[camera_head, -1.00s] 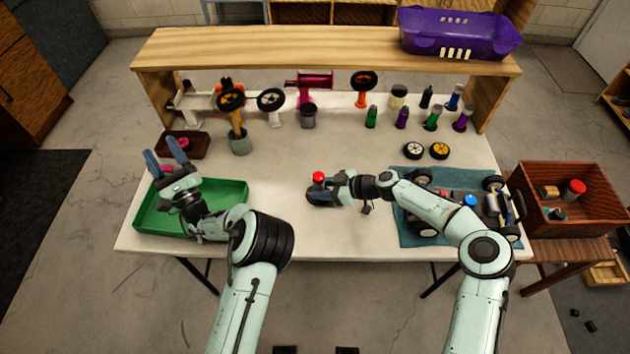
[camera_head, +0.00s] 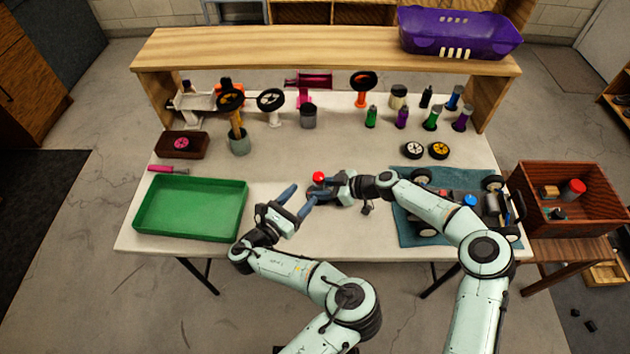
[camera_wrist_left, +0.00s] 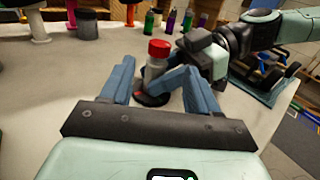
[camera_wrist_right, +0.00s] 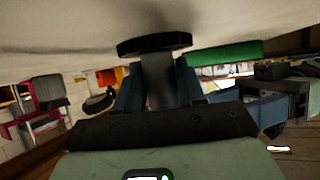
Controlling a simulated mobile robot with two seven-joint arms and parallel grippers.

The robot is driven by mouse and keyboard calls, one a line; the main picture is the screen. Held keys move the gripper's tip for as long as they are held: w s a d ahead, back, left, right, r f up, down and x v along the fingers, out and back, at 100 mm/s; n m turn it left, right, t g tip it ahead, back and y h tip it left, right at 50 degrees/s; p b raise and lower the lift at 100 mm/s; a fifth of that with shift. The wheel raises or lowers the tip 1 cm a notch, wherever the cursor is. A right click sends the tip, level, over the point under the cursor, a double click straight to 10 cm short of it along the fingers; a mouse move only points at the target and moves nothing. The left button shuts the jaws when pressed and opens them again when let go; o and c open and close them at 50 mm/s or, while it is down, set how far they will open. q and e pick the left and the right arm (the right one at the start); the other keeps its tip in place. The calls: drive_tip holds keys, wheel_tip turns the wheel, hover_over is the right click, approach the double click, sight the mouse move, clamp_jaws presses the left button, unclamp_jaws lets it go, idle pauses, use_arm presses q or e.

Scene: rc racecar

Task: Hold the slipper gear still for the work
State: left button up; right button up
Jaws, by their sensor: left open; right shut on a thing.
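A grey upright piece with a red cap (camera_head: 318,176) stands on a dark round disc (camera_wrist_right: 155,44) at the table's middle. I cannot tell whether this disc is the slipper gear. My right gripper (camera_head: 328,189) is shut on the grey piece just above the disc, and the disc is at the table top. My left gripper (camera_head: 299,199) is open and empty, just left of and in front of the piece. In the left wrist view its fingers point at the piece, with the red cap (camera_wrist_left: 159,49) showing between them.
A green tray (camera_head: 190,235) and a brown block with a pink round part (camera_head: 181,144) are at the left. A car chassis (camera_head: 490,203) lies on a blue mat at the right, partly behind my right arm. Bottles and stands line the back under a wooden shelf (camera_head: 310,48).

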sight(315, 182)
use_arm(q)
drive_tip(key=x, duration=0.7)
drive_tip(key=c, duration=1.1)
